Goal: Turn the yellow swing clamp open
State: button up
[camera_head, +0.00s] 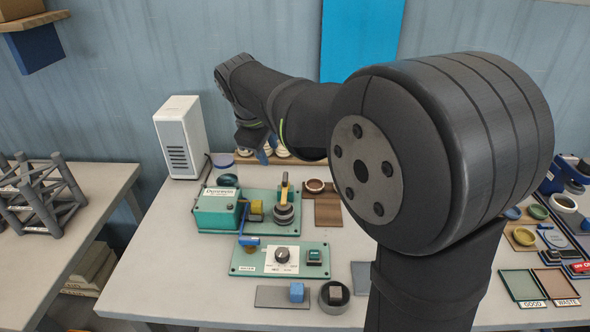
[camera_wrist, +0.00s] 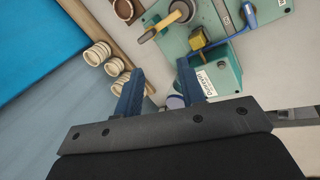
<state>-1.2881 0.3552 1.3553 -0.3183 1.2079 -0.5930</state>
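The yellow swing clamp appears to be the yellow bar (camera_head: 284,190) over a round grey part (camera_head: 284,214) on the green dryer base. In the wrist view the yellow bar (camera_wrist: 161,25) reaches across the round part toward the plate's edge. A separate yellow block (camera_wrist: 197,39) sits beside the green box (camera_wrist: 228,73). My gripper (camera_wrist: 160,68) is open, its two blue fingers apart with nothing between them. In the head view my gripper is above the back of the table, behind the green base, partly hidden by my arm.
A white vented box (camera_head: 180,138) stands at the back left. A green control panel (camera_head: 268,259) with a knob lies in front of the dryer. Cream round pieces (camera_wrist: 97,54) stand along a wooden strip near my fingers.

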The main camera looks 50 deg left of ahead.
jog(key=w+m, duration=0.3)
jog(key=m, duration=0.4)
jog(key=m+y, duration=0.2)
jog(key=m, duration=0.4)
send_near(285, 176)
jog(key=shift+g, duration=0.4)
jog(key=x, duration=0.8)
jog(key=shift+w+a+f, duration=0.1)
jog(key=shift+w+f, duration=0.1)
jog(key=shift+w, duration=0.25)
grip_shut()
